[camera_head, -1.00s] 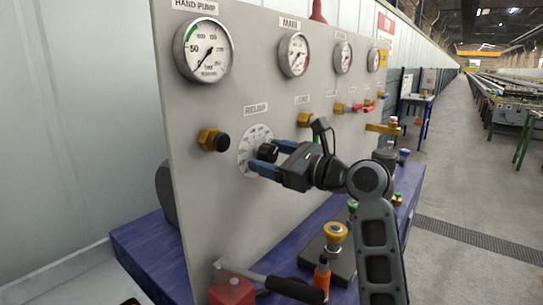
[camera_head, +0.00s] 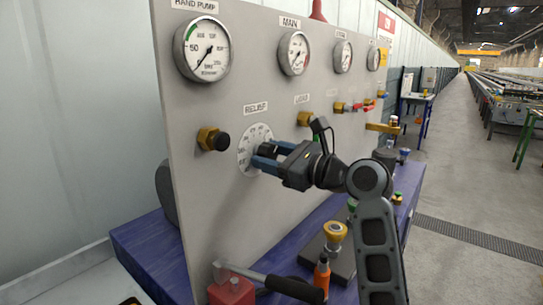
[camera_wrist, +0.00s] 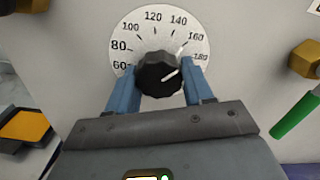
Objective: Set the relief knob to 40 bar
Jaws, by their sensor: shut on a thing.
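The black relief knob (camera_wrist: 158,72) sits at the centre of a white round dial (camera_wrist: 150,25) on the grey panel. Numbers from 60 to 180 show in the wrist view; the lower part of the dial is hidden. The knob's white mark points right and slightly up, toward the 180 side. My gripper (camera_wrist: 160,88) has its blue fingers on either side of the knob and is shut on it. In the head view my gripper (camera_head: 266,157) reaches the dial (camera_head: 245,148) from the right, and its fingers mostly hide the knob.
A brass fitting with a black end (camera_head: 213,139) sticks out left of the dial, and another brass fitting (camera_head: 305,119) is to its right. Gauges (camera_head: 203,48) line the panel above.

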